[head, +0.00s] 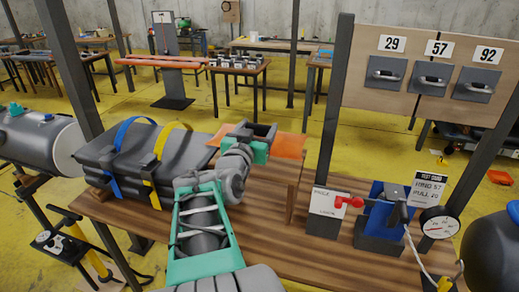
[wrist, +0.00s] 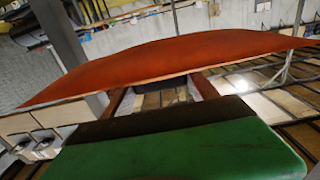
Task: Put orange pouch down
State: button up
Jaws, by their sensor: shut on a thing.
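The orange pouch (head: 286,146) is a flat, bright orange piece at the end of my arm in the head view. It spans the upper part of the wrist view as a wide orange-red shape (wrist: 170,62). My gripper (head: 258,134) is shut on the pouch's near edge and holds it by the wooden bench (head: 265,190). Whether the pouch touches the bench top cannot be told. The gripper's dark fingers partly hide the pouch.
A folded grey boat bundle (head: 135,155) with blue and yellow straps lies left of my arm. A blue vise-like device (head: 385,210), a red-handled box (head: 328,208) and a gauge (head: 440,222) stand at right. A dark post (head: 335,100) rises just right of the pouch. Bare bench shows between.

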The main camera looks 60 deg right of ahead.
aim_at(259, 127)
jog(key=d+f, duration=0.1)
jog(key=w+d, duration=0.1)
jog(key=d, duration=0.1)
jog(key=w+d+f, duration=0.1)
jog(key=d, duration=0.1)
jog(key=shift+f, duration=0.3)
jog(key=d+f, duration=0.1)
jog(key=w+d+f+b, duration=0.1)
jog(key=f, duration=0.1)
jog(key=w+d+f+b, duration=0.1)
jog(key=d+f, duration=0.1)
jog(key=shift+d+f, duration=0.1)
jog(key=shift+f, duration=0.1)
notch_tip(259, 127, down, 4)
jog(key=shift+d+r+b, duration=0.15)
jog(key=shift+r+b, duration=0.05)
jog(key=shift+b, duration=0.65)
jog(key=shift+r, duration=0.2)
jog(key=shift+f, duration=0.25)
jog(key=o, duration=1.7)
